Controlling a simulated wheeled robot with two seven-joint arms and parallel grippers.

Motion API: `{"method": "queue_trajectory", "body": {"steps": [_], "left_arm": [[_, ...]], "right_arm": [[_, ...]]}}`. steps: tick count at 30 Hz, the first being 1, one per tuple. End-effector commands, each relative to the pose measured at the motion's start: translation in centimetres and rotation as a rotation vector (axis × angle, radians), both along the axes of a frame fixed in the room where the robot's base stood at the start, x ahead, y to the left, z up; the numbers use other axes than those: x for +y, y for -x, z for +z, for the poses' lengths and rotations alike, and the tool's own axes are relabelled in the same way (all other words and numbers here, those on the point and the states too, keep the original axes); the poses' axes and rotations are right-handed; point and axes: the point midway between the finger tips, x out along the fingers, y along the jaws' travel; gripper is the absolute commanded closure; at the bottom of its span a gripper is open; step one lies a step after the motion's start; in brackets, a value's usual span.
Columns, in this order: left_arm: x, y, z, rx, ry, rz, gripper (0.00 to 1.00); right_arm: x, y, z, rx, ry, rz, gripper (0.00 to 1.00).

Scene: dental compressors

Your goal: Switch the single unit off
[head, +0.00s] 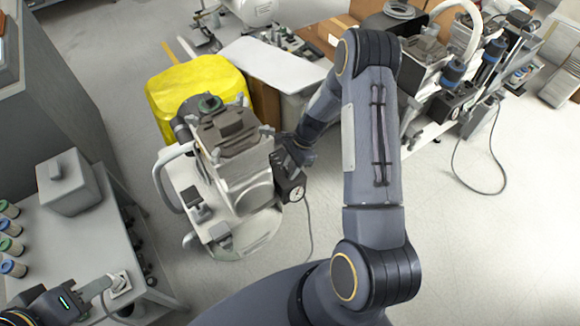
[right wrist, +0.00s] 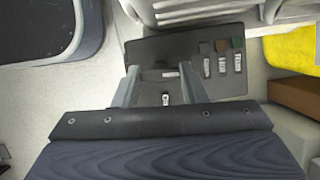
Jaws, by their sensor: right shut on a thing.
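The single unit (head: 235,160) is a compressor with a grey motor block on a pale round base, in the middle of the head view. A dark switch box (head: 290,182) with a round gauge sits on its right side. My right gripper (head: 290,155) is at the top of this box. In the right wrist view its two fingers (right wrist: 162,88) stand against the dark box face (right wrist: 215,85), with a small labelled switch (right wrist: 166,99) between them; the exact contact is hidden. My left gripper (head: 98,288) is at the lower left, away from the unit; its jaw opening is unclear.
A grey cabinet (head: 55,235) with a pale box (head: 68,183) and several small jars is at the left. Other compressors (head: 455,75) stand at the back right.

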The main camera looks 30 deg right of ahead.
Motion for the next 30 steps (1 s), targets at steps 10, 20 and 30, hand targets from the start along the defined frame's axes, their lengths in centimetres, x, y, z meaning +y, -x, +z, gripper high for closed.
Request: {"method": "queue_trajectory", "body": {"steps": [10,20,30], "left_arm": [[0.0,0.0,-0.2,0.0,0.0,0.0,0.64],[0.0,0.0,-0.2,0.0,0.0,0.0,0.64],[0.0,0.0,0.2,0.0,0.0,0.0,0.64]], "right_arm": [[0.0,-0.1,0.1,-0.001,0.0,0.113,0.85],[0.0,-0.1,0.0,-0.001,0.0,0.111,0.4],[-0.8,-0.2,2.0,-0.004,0.001,0.109,0.4]]}}
